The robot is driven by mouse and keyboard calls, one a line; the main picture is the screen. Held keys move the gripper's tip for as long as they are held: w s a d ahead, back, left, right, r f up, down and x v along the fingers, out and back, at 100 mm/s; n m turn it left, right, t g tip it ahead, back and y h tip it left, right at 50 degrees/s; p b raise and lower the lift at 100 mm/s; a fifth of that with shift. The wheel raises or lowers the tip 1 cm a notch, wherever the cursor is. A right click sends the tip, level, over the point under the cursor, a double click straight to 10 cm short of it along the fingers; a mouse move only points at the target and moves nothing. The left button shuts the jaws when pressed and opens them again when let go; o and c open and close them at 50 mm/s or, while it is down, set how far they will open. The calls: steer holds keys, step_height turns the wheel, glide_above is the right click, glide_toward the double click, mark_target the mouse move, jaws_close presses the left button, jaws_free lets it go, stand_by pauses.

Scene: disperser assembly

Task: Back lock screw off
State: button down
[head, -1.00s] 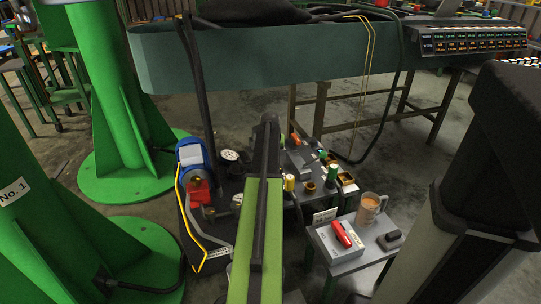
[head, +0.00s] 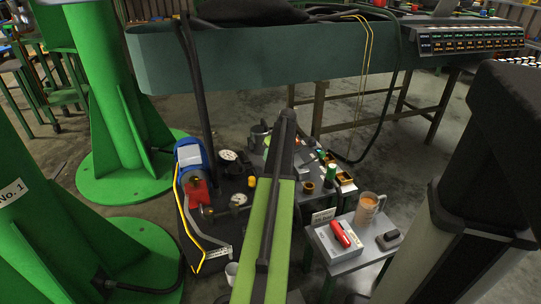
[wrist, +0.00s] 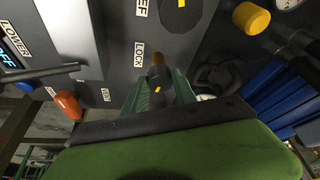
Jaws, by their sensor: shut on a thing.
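A yellow mark shows on the knob between the fingers. I cannot tell how far the screw sits in its hole. In the head view, my green and black arm reaches over the machine and hides the gripper and the screw.
Near the fingers, a yellow knob (wrist: 251,18), a black round knob (wrist: 181,13) and an orange handle (wrist: 68,105) stand out. In the head view, a blue motor (head: 190,153) is left of my arm.

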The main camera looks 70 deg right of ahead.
steer(key=shift+s+n, duration=0.25)
steer(key=shift+n, duration=0.05)
stand_by(0.4)
steer(key=c, duration=1.2)
jaws_free()
steer(key=shift+o, duration=1)
steer(key=shift+w, duration=0.15)
steer(key=shift+r, duration=0.1)
steer(key=p+v, duration=1.6)
steer(key=v, duration=0.1)
steer(key=shift+d+r, duration=0.15)
steer(key=shift+d, duration=0.1)
